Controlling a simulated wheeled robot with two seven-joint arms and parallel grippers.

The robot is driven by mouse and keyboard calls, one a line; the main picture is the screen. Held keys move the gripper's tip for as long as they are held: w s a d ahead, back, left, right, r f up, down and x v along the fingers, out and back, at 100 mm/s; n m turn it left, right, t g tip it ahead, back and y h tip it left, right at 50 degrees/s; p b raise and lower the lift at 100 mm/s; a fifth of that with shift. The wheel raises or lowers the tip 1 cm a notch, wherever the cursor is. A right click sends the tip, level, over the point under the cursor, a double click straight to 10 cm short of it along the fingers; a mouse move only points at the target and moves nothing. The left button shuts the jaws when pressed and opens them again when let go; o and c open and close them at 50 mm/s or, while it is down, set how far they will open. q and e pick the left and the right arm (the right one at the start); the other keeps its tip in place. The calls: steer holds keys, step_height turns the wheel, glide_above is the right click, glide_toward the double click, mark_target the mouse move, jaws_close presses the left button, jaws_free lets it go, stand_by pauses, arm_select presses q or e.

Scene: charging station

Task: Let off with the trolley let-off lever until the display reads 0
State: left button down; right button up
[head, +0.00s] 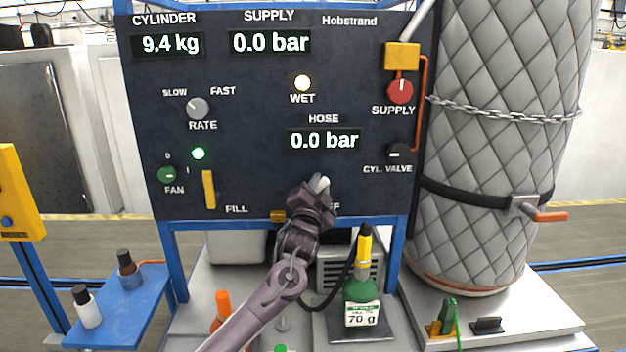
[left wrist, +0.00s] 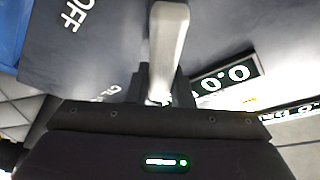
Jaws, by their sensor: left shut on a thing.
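My left gripper (head: 318,192) is at the lower middle of the dark panel (head: 250,105), shut on the grey let-off lever (left wrist: 168,45). Only the lever's pale tip (head: 321,183) shows past the jaws in the head view. The gripper covers most of the label beside it; "OFF" reads clearly in the left wrist view. The hose display (head: 324,140) reads 0.0 bar. The supply display (head: 270,42) also reads 0.0 bar, and the cylinder display (head: 168,45) reads 9.4 kg. My right gripper is not in view.
A yellow fill lever (head: 209,189) hangs left of my gripper. A green bottle (head: 361,300) with a 70 g label stands on a scale (head: 342,327) below. A black hose (head: 337,290) runs beside it. A quilted cylinder (head: 500,160) stands chained at the right.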

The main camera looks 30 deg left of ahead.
arm_select(q)
steer(key=shift+w+d+f+m+h+p, duration=0.1)
steer(key=shift+d+f+m+h+p, duration=0.15)
steer(key=shift+m, duration=0.35)
steer(key=shift+w+f+m+h+p, duration=0.1)
steer(key=shift+m+h, duration=0.25)
steer(key=shift+m, duration=0.25)
steer(key=f+m, duration=0.1)
steer(key=m, duration=0.1)
steer(key=f+m+g+h+p, duration=0.1)
steer(key=m, duration=0.1)
steer(key=d+f+m+g, duration=0.1)
steer(key=m, duration=0.1)
steer(key=shift+w+f, duration=0.1)
steer(key=shift+w, duration=0.15)
steer(key=shift+f+m, duration=0.25)
steer(key=shift+m, duration=0.15)
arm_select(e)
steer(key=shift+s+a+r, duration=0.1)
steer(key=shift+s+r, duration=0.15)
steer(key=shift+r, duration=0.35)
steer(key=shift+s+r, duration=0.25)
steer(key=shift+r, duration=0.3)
arm_select(q)
steer(key=shift+f, duration=0.1)
steer(key=c, duration=1.3)
jaws_free()
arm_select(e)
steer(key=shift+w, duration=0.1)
